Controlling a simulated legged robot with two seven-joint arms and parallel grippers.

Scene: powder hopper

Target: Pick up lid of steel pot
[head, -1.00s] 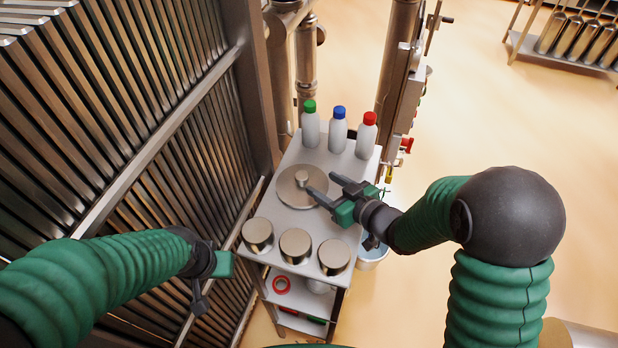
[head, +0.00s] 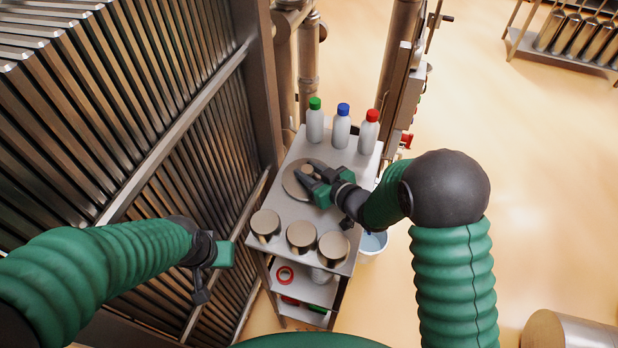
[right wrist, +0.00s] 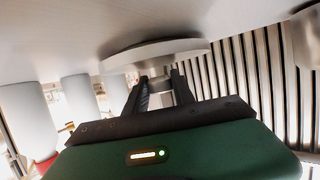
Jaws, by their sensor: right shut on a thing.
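The steel pot lid (head: 292,186) is a round metal disc with a small knob (head: 307,169), on the top shelf of the steel cart. My right gripper (head: 312,171) is shut on the knob, its two dark fingers on either side of it. The right wrist view also shows the lid (right wrist: 155,54) with the fingers (right wrist: 160,88) around its knob. The gripper and fingers hide part of the lid. I cannot tell whether the lid touches the shelf. My left gripper (head: 206,285) hangs left of the cart, away from the lid; its fingers are unclear.
Three white bottles with green (head: 315,120), blue (head: 341,126) and red (head: 368,131) caps stand at the cart's back. Three metal cylinders (head: 301,237) stand along its front edge. A bucket (head: 374,243) is right of the cart. A ribbed metal wall (head: 160,150) rises on the left.

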